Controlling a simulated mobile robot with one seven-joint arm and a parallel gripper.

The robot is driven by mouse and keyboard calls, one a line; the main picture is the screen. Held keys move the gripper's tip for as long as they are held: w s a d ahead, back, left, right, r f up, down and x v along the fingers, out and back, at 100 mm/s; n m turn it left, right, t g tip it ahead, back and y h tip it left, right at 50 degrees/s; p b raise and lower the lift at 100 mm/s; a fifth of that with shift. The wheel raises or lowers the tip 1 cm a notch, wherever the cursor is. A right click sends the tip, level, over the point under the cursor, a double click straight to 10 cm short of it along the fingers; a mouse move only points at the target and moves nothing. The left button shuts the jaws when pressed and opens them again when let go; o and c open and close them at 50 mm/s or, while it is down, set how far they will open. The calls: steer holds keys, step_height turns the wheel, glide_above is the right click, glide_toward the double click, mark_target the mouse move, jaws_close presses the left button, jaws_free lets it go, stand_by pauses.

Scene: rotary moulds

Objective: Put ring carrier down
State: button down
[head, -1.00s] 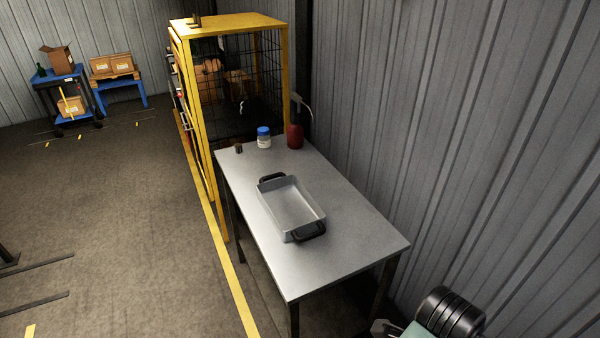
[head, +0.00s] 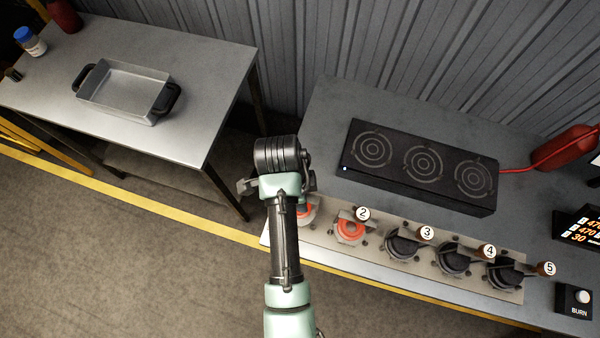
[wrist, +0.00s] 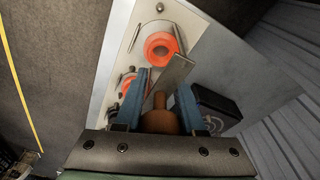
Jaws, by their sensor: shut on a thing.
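In the wrist view my gripper (wrist: 164,84) is shut on a brown handle (wrist: 160,116), with a flat grey metal bar (wrist: 172,78) extending beyond it. This held piece looks like the ring carrier. Ahead of it an orange ring (wrist: 176,50) sits in a pale round seat on the light plate. A second orange ring (wrist: 123,84) shows partly behind the left finger. In the head view my arm hides the held piece and my fingers. One orange ring (head: 308,212) shows beside my arm, and another (head: 351,230) sits at station 2.
The row plate (head: 385,268) has dark round moulds at stations 3 (head: 401,247), 4 (head: 452,260) and 5 (head: 503,274). A black box with three ringed plates (head: 420,165) stands behind. A side table (head: 190,110) holds a metal tray (head: 130,70). The bench's back left is clear.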

steer(key=shift+a+f, duration=0.1)
steer(key=shift+f, duration=2)
steer(key=c, duration=0.5)
jaws_free()
steer(key=shift+f, duration=0.15)
